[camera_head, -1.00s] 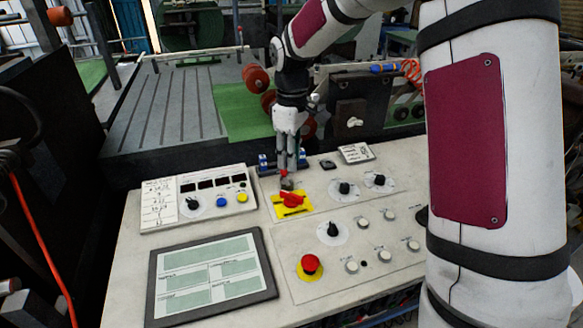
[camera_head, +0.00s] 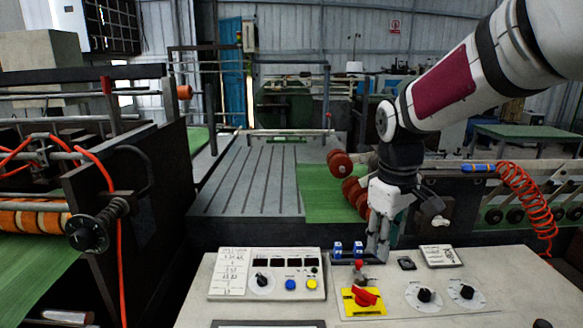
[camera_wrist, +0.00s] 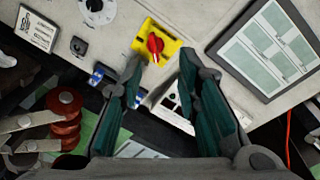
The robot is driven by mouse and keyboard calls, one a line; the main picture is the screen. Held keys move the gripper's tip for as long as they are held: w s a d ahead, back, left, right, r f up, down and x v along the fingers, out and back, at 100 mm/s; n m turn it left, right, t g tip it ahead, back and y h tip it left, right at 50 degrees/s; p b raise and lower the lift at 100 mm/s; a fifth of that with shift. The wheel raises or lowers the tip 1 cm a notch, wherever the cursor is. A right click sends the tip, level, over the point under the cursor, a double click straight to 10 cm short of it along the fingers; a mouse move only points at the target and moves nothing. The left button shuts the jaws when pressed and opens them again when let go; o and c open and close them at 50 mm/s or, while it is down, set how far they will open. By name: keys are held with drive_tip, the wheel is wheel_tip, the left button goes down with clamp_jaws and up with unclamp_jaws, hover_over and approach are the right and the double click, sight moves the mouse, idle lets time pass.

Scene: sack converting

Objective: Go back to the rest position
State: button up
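My gripper (camera_head: 376,256) hangs down over the back part of the control panel (camera_head: 200,310), close above and behind the red rotary switch (camera_head: 364,297) on its yellow plate. The wrist view shows the two dark finger pads (camera_wrist: 160,68) apart with nothing held between them. In that view the red switch (camera_wrist: 156,44) lies beyond the fingertips, with a visible gap. My arm reaches in from the upper right in the head view. No rest position is marked in view.
The panel carries a display box (camera_head: 268,274), black knobs (camera_head: 424,295) and a sign (camera_head: 441,256). A dark machine with orange hoses (camera_head: 90,200) stands at left. Red rollers (camera_head: 341,164) and green sheet (camera_head: 315,195) lie behind the gripper. Open space lies above the panel at left.

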drive_tip(key=s+r+m+t, duration=0.2)
drive_tip(key=s+m, duration=0.1)
drive_tip(key=s, duration=0.8)
drive_tip(key=s+r+m+t, duration=0.2)
drive_tip(key=s+r+m, duration=0.1)
drive_tip(key=s, duration=0.8)
drive_tip(key=shift+d+r+m+y, duration=0.15)
drive_tip(key=shift+r+m+y, duration=0.1)
drive_tip(key=shift+m+y, duration=0.15)
drive_tip(key=shift+s, duration=0.1)
